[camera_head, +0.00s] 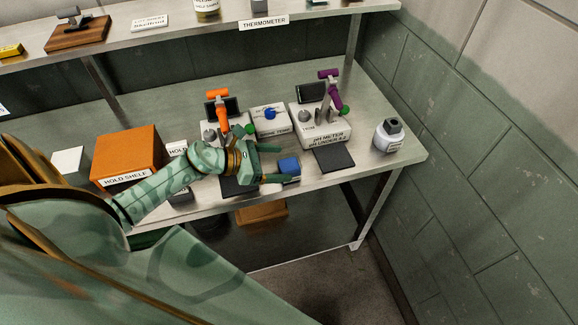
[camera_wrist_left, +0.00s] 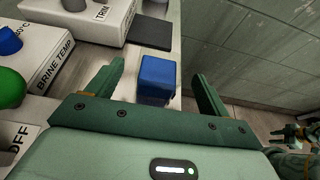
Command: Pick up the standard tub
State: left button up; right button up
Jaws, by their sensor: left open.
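A small blue tub (camera_head: 289,166), which I take to be the standard tub, stands near the front edge of the steel bench. I can read no label on it. My left gripper (camera_head: 275,165) is open beside it, at its left in the head view.
Behind the tub stand a brine temperature box (camera_head: 270,121) and a pH meter (camera_head: 320,128) with a purple clamp. A dark pad (camera_head: 334,159) lies to the right, then a grey bottle (camera_head: 388,136). An orange box (camera_head: 127,153) is at left. The bench edge is close.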

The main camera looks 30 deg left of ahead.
aim_at(299, 162)
pick_arm(q)
jog(key=x, duration=0.5)
jog(key=shift+w, duration=0.1)
jog(key=c, duration=1.1)
jog(key=shift+r, duration=0.15)
